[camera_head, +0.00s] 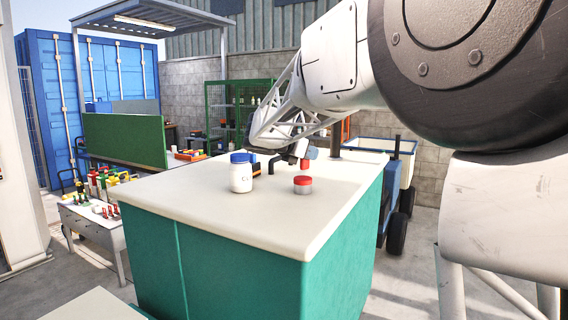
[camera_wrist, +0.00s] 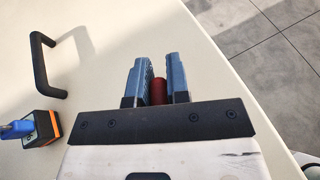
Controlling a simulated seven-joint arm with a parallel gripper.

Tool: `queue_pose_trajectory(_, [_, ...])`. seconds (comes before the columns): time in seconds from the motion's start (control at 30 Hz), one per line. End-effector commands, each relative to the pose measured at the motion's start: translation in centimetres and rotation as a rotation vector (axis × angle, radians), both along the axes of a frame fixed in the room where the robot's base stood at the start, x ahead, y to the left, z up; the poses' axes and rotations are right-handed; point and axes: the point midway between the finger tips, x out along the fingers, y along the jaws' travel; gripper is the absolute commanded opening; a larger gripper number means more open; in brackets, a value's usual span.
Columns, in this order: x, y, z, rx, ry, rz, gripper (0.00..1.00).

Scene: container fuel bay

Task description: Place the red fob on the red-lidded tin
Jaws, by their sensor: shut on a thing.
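The red-lidded tin (camera_head: 303,186), short and grey with a red lid, stands upright on the pale worktop (camera_head: 205,205) in the head view. My gripper (camera_head: 307,156) is above it and shut on the red fob (camera_head: 305,164). The fob hangs just over the lid, with a small gap seeming to show between them. In the wrist view the red fob (camera_wrist: 159,91) sits between the two blue-grey fingers of my gripper (camera_wrist: 158,78). I cannot make out the tin there; fingers and fob hide what lies beneath.
A white jar with a blue lid (camera_head: 240,172) stands left of the tin. A black handle (camera_wrist: 42,65) and an orange-and-black block with a blue part (camera_wrist: 42,128) are on the worktop to the left. The front right of the worktop is clear.

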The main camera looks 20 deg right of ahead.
Motion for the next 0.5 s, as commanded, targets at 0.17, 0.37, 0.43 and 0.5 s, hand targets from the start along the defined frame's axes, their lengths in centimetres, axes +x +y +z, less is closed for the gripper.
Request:
queue_pose_trajectory(0.17, [2.0,-0.4,-0.2,0.0,0.0,0.0,0.0])
queue_pose_trajectory(0.37, [3.0,-0.6,-0.2,0.0,-0.001,0.0,0.0])
queue_pose_trajectory(0.43, [3.1,-0.6,-0.2,0.0,-0.001,0.0,0.0])
queue_pose_trajectory(0.5, [3.1,-0.6,-0.2,0.0,-0.001,0.0,0.0])
